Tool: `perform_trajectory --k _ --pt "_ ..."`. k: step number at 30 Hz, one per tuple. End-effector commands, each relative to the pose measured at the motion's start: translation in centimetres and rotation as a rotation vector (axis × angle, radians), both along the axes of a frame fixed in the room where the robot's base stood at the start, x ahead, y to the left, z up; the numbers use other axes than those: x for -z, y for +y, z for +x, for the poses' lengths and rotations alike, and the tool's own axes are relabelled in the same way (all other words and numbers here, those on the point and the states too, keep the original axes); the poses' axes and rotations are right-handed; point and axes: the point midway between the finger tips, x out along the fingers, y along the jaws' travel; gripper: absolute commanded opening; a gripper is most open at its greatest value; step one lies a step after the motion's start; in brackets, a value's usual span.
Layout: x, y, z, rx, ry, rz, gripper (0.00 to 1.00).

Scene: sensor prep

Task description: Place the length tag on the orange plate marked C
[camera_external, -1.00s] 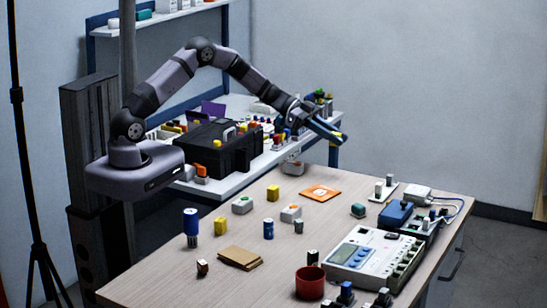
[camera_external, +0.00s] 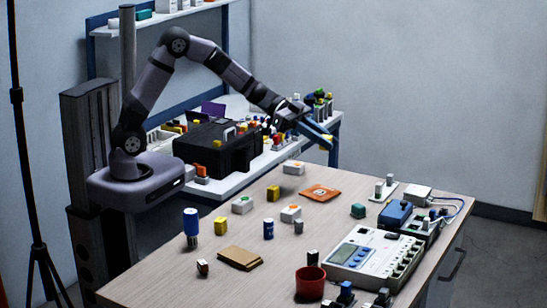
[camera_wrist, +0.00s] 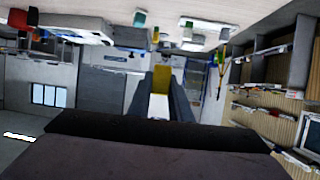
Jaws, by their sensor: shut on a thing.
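The orange plate (camera_external: 320,192) lies flat on the wooden table; it bears a pale mark too small to read. My gripper (camera_external: 325,142) is raised beyond the table's far edge, above and behind the plate, apart from it. It is shut on a yellow piece (camera_external: 326,146), probably the length tag. In the wrist view the yellow piece (camera_wrist: 161,78) sits between the two dark fingers, with a white part nearer the camera. No writing on it is readable.
A white block (camera_external: 293,168) stands left of the plate, and a green block (camera_external: 358,211) to its right. A black case (camera_external: 215,148) stands on the crowded back shelf. A large white device (camera_external: 370,255) fills the front right.

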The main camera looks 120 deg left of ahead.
Motion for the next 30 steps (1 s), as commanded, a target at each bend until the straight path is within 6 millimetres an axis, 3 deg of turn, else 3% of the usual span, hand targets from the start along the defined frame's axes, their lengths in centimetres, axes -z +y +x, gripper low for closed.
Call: perform_trajectory --k 6,14,24,30 --pt "3.0 -0.4 -1.4 -0.059 0.002 -0.003 0.00" --pt "3.5 0.5 -1.5 -0.069 -0.001 0.000 0.00" --pt "8.1 0.5 -1.5 -0.067 0.002 -0.002 0.00" --pt "9.5 0.5 -1.4 -0.067 -0.001 0.000 0.00"
